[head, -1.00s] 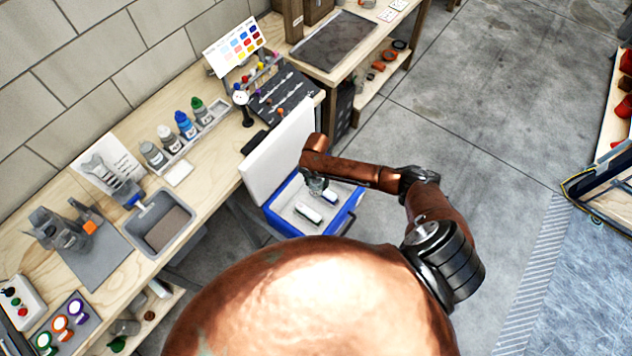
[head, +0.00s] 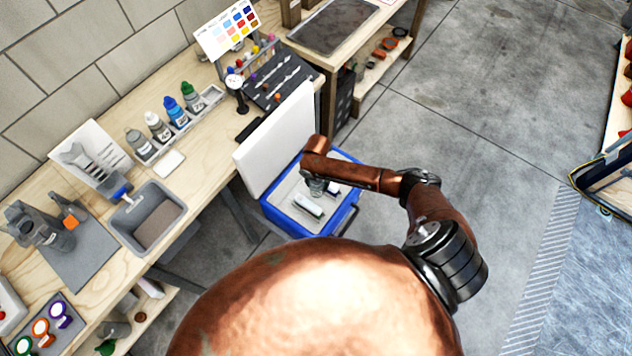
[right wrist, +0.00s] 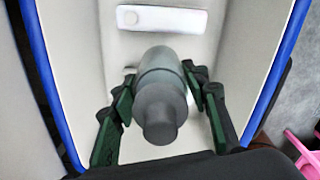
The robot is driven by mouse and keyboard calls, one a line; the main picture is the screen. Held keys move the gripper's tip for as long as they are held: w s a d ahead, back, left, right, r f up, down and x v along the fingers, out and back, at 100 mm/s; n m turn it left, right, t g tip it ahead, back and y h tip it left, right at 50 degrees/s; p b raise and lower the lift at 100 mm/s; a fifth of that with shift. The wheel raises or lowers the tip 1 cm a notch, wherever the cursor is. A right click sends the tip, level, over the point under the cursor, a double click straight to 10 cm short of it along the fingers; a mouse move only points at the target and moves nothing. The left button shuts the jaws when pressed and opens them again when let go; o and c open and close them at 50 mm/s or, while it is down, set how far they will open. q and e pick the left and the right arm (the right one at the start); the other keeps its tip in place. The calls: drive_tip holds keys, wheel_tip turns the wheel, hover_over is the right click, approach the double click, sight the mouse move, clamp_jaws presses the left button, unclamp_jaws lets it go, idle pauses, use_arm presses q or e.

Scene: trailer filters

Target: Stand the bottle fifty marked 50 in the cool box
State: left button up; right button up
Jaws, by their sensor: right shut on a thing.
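My right gripper (head: 316,188) is over the open cool box (head: 284,222), which has blue walls and a pale inside. In the right wrist view its dark green fingers (right wrist: 163,105) stand on both sides of a grey bottle with a darker grey cap (right wrist: 160,112), and it is shut on it. The bottle is seen from its cap end, inside the outline of the cool box (right wrist: 52,90). Its mark is not visible, and I cannot tell whether its base touches the box floor. My left gripper is not in view.
The white lid (head: 278,140) stands open on the bench side. White packs (head: 307,206) lie in the box; one shows in the right wrist view (right wrist: 161,19). Several bottles stand in a rack (head: 205,104) on the bench. A grey tub (head: 148,214) is nearer. Floor right of the box is clear.

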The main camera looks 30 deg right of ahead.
wheel_tip(320, 180, down, 3)
drive_tip(key=shift+r+b, duration=0.1)
drive_tip(key=shift+b, duration=0.9)
drive_tip(key=shift+w+f+b, duration=0.1)
drive_tip(key=shift+f+b, duration=1.3)
drive_tip(key=shift+f, duration=1.1)
drive_tip(key=o, duration=1.6)
drive_tip(key=shift+o, duration=1.4)
drive_tip(key=shift+r, duration=0.1)
wheel_tip(320, 180, up, 10)
drive_tip(key=p, duration=0.9)
drive_tip(key=shift+r+p, duration=4.45)
drive_tip(key=shift+r, duration=0.5)
